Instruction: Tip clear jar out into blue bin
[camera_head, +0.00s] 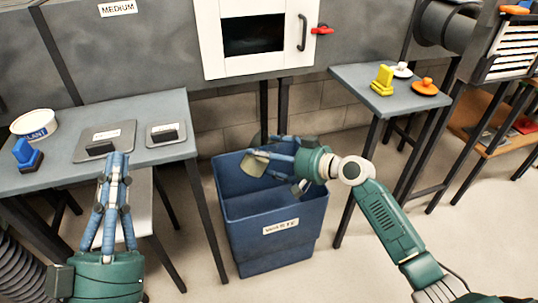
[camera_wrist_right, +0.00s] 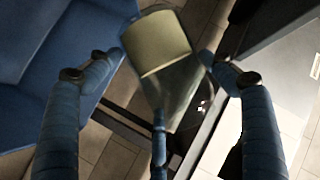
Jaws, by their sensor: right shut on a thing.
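The clear jar (camera_head: 253,163) shows a yellowish end and is held tilted over the blue bin (camera_head: 270,252), apart from its walls. In the right wrist view the jar (camera_wrist_right: 170,75) lies between the fingers; its lower part is see-through and dim. My right gripper (camera_head: 270,157) is shut on the jar. The bin stands on the floor, with a label reading WASTE; its wall also shows in the right wrist view (camera_wrist_right: 60,45). I cannot see anything falling from the jar. My left gripper (camera_head: 117,160) has its fingertips drawn together, empty, by the left table's front edge.
The left table (camera_head: 75,122) holds a white tub (camera_head: 35,125), a blue brush (camera_head: 27,152) and two grey plates with dark handles. The right table (camera_head: 352,76) holds a yellow piece (camera_head: 382,80) and two round knobbed pieces. A white-framed cabinet door (camera_head: 213,50) is behind the bin.

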